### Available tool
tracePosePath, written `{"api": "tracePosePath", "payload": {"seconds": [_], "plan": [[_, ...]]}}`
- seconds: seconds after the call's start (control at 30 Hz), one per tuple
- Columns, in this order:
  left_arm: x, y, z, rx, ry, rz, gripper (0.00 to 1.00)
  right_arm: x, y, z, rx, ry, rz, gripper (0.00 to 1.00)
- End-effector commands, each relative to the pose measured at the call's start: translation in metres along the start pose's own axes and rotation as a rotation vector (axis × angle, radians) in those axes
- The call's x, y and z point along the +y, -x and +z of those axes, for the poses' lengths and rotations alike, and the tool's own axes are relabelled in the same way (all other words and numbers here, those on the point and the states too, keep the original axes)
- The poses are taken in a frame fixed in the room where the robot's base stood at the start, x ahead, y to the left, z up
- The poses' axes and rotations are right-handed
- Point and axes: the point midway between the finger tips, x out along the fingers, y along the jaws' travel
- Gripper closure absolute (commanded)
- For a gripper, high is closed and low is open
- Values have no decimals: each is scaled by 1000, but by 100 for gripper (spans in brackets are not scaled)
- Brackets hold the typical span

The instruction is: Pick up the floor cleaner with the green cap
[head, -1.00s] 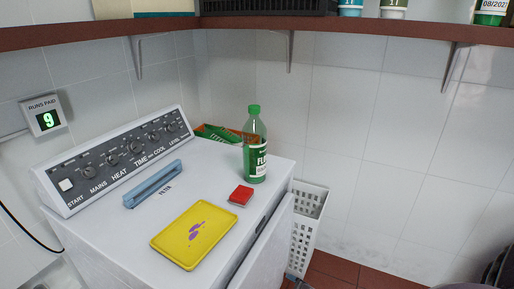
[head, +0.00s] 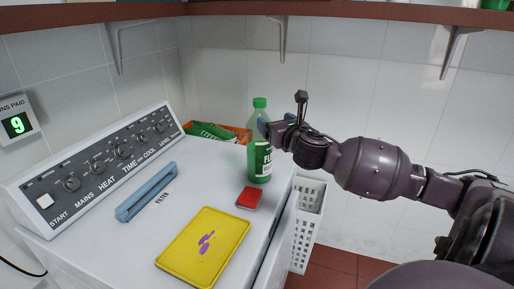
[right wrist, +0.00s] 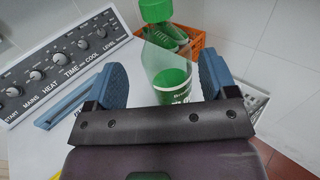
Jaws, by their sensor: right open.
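The floor cleaner (head: 259,150) is a green bottle with a green cap and a dark green label. It stands upright at the right back of the white machine top. It also shows in the right wrist view (right wrist: 172,78), between and beyond the fingers. My right gripper (head: 268,128) is open beside the bottle's upper part, on its right in the head view. In the right wrist view its two blue-padded fingers (right wrist: 162,82) are spread with the bottle between their lines. I cannot tell whether they touch it. My left gripper is not in view.
A yellow tray (head: 180,262) with purple marks, a red block (head: 249,198) and a blue filter bar (head: 147,191) lie on the machine top. An orange crate (head: 232,133) with green items is behind the bottle. A white basket (head: 305,225) stands right of the machine.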

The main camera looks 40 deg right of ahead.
Motion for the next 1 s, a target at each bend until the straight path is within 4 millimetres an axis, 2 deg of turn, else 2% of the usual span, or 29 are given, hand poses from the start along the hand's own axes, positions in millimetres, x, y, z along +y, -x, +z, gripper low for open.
{"api": "tracePosePath", "payload": {"seconds": [0.3, 0.67, 1.0], "plan": [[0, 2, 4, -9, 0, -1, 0, 0, -38, 2, -3, 4, -2, 22], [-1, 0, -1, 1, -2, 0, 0, 0, -62, 2, -1, 2, -2, 22], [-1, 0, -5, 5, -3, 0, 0, 0, -101, 2, -1, 3, -2, 22]]}}
